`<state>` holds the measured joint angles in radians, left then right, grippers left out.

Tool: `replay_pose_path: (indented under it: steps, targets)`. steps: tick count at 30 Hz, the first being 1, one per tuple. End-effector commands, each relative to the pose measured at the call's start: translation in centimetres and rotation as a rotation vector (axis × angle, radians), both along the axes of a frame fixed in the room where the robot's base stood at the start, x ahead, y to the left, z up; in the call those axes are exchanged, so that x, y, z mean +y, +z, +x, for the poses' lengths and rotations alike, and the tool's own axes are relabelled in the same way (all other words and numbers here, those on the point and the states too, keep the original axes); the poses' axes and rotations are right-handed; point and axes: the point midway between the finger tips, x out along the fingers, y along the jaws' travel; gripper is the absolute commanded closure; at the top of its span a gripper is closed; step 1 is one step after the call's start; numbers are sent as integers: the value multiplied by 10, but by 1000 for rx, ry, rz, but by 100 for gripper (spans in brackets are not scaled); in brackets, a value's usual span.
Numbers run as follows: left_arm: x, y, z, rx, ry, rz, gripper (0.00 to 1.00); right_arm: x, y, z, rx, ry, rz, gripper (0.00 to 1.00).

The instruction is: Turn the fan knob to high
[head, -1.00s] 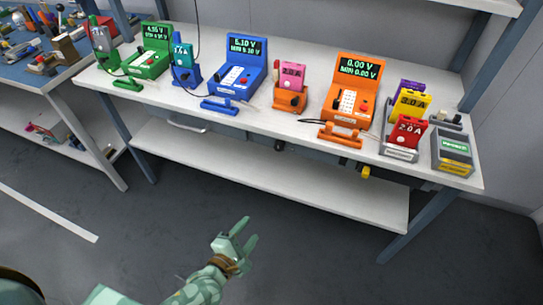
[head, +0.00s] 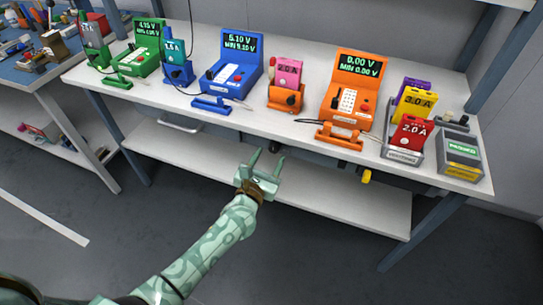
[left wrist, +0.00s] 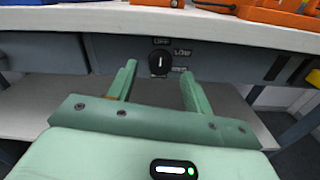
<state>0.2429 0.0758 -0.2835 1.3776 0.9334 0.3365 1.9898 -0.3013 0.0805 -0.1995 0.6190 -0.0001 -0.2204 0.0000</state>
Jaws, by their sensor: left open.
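The fan knob (left wrist: 160,63) is a round black dial with a white pointer line, on the dark panel under the table's front edge in the left wrist view. Its pointer looks upright. In the head view the knob (head: 278,152) is a small dark spot below the table edge. My left gripper (head: 267,160) is open and empty in front of the panel. In the left wrist view its fingers (left wrist: 157,80) stand on either side below the knob, apart from it. My right gripper is not in view.
The white table (head: 270,122) holds green, blue and orange testers with screens. Coloured cells (head: 412,132) stand in a grey rack at right. A lower shelf (head: 330,200) runs beneath and looks clear.

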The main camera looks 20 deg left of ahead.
Motion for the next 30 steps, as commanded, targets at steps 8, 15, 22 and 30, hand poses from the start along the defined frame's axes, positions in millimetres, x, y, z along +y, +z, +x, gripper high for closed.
replay_pose_path:
  steps: [8,15,22,30]
  targets:
    - [-1,0,19,1,-1,2,49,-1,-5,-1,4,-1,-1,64]
    - [-1,0,19,0,-1,2,58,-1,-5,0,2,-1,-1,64]
    - [-1,0,19,0,-1,2,94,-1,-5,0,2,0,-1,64]
    - [-1,0,19,0,-1,42,94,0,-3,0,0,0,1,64]
